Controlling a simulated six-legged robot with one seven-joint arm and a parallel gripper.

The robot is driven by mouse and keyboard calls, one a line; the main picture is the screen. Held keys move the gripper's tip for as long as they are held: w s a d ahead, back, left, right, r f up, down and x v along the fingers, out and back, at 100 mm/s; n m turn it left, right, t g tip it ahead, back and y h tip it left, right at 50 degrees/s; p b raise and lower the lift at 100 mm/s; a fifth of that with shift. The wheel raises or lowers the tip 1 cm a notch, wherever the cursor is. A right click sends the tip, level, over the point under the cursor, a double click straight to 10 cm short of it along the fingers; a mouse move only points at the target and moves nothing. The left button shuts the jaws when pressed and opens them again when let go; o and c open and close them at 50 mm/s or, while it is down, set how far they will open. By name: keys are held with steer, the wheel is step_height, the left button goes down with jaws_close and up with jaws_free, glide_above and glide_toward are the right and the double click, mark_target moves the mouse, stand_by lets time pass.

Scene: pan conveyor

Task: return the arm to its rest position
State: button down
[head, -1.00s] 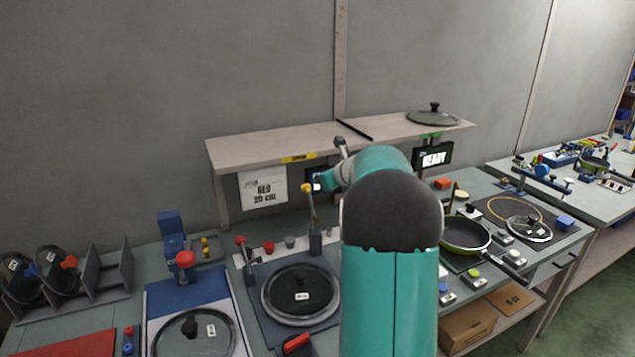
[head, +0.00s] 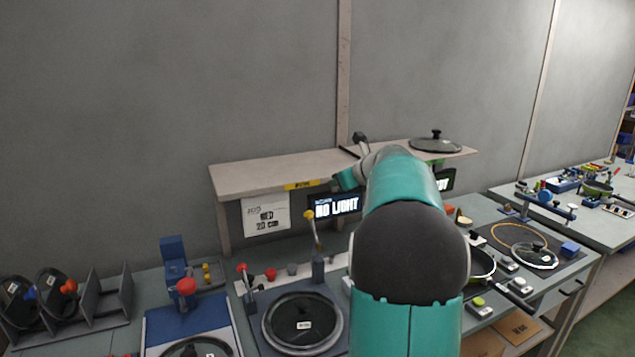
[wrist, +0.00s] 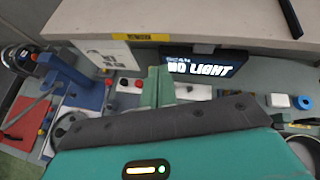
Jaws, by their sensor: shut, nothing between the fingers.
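My gripper (wrist: 160,76) shows in the wrist view as two pale green fingers side by side, shut and empty. They are just under the shelf edge, in front of the lit "NO LIGHT" sign (wrist: 205,66). In the head view my teal arm rises from the bottom right of centre and bends away toward the shelf. The teal end of my gripper (head: 346,181) shows there near the shelf's front edge, but its fingertips are not clear.
A wooden shelf (head: 255,176) runs behind the arm, with a glass lid (head: 436,145) on its right end. Below stand a lid on a dark plate (head: 302,322), levers with red and yellow knobs, and a pan (head: 482,265) partly behind my arm. A lid rack (head: 100,300) stands left.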

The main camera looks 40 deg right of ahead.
steer(key=s+a+n+g+y, duration=0.1)
steer(key=s+a+n, duration=0.2)
steer(key=a+n, duration=0.5)
steer(key=s+a+n+g+y, duration=0.1)
steer(key=s+a+n+g, duration=0.15)
steer(key=a, duration=0.95)
steer(key=s+a+n+y, duration=0.1)
steer(key=s+a+n, duration=0.2)
steer(key=a+n, duration=0.55)
steer(key=s+a+f+n+g+h, duration=0.1)
steer(key=s+a+f+n, duration=0.4)
steer(key=s+a+n, duration=0.2)
steer(key=s+a+f+n+g+h, duration=0.1)
steer(key=s+a+f+n, duration=0.4)
steer(key=s, duration=0.7)
steer(key=a+n+g, duration=0.1)
steer(key=a+n, duration=0.1)
steer(key=n, duration=0.2)
steer(key=shift+f+n, duration=0.2)
steer(key=shift+n, duration=0.1)
